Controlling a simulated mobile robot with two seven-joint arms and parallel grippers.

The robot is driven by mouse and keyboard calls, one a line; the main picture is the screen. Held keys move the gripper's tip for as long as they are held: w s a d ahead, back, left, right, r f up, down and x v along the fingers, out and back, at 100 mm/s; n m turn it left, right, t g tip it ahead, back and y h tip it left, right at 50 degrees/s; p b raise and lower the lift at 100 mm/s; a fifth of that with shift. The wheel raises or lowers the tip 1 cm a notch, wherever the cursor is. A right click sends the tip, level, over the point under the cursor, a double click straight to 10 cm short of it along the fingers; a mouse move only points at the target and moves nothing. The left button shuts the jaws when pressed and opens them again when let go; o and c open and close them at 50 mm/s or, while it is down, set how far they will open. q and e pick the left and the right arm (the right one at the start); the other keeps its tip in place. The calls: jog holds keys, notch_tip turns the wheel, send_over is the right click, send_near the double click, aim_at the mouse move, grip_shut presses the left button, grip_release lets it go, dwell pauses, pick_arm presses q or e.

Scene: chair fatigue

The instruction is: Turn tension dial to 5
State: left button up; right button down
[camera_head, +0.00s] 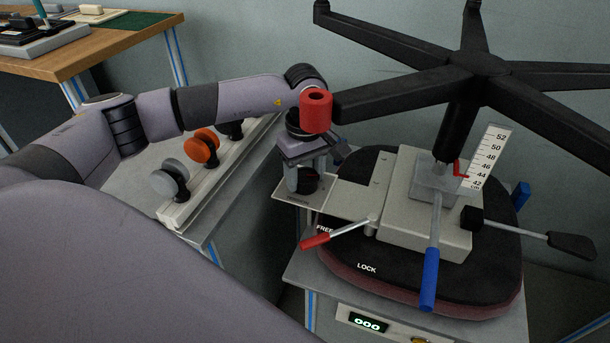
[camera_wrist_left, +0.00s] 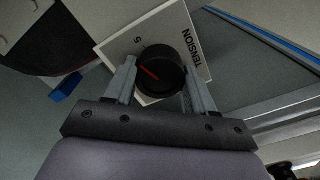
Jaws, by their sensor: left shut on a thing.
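The tension dial (camera_wrist_left: 165,80) is a round black knob with a red pointer line, on a pale plate (camera_wrist_left: 198,57) marked TENSION. The pointer slants to the upper left in the left wrist view, toward the side of the plate with the printed 5; I cannot tell whether it lines up exactly. My left gripper (camera_wrist_left: 158,72) is shut on the dial, one finger on each side. In the head view the left gripper (camera_head: 305,180) points down onto the dial (camera_head: 306,183), and the arm hides part of the plate (camera_head: 300,200). My right gripper is not in view.
An upturned chair seat (camera_head: 400,277) with a black star base (camera_head: 480,62) stands close to the right of my gripper. A red-tipped FREE/LOCK lever (camera_head: 315,240) and blue lever (camera_head: 429,280) stick out nearby. A rack with round knobs (camera_head: 203,147) is at left.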

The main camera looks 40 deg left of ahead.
aim_at(304, 175)
pick_arm(q)
jog(key=shift+a+f+m, duration=0.1)
jog(key=shift+m, duration=0.8)
jog(key=o, duration=1)
jog(key=shift+o, duration=0.2)
notch_tip(304, 175, up, 7)
jog(key=shift+r, duration=0.15)
